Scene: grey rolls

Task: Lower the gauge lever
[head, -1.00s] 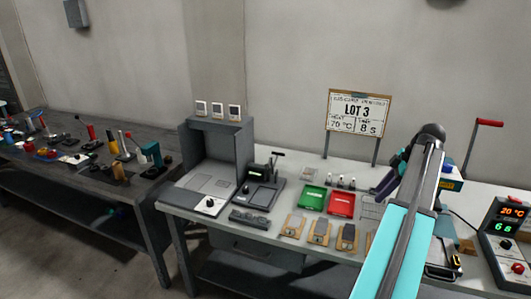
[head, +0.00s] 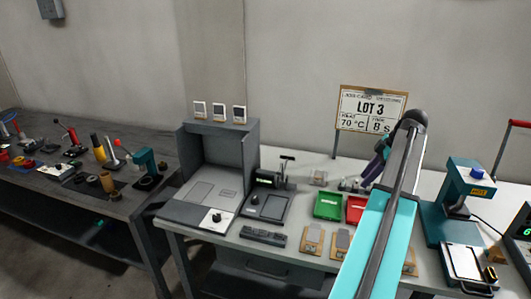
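The gauge (head: 267,198) is a dark grey device with a small display, on the pale bench to the right of the open grey booth. Its lever (head: 286,163) stands raised at the gauge's back right, with a black crossbar on top. My gripper (head: 372,174) shows only in part, as a dark purple shape behind my cyan and grey arm. It is to the right of the gauge and apart from it, near the sign. Its fingertips are hidden or too small to tell whether they are open.
The grey booth (head: 218,150) stands left of the gauge. A green tray (head: 328,206) and a red tray (head: 356,210) lie to its right. A dark keypad-like block (head: 263,236) is in front. A teal press (head: 440,222) stands at the right. The LOT 3 sign (head: 371,108) rises behind.

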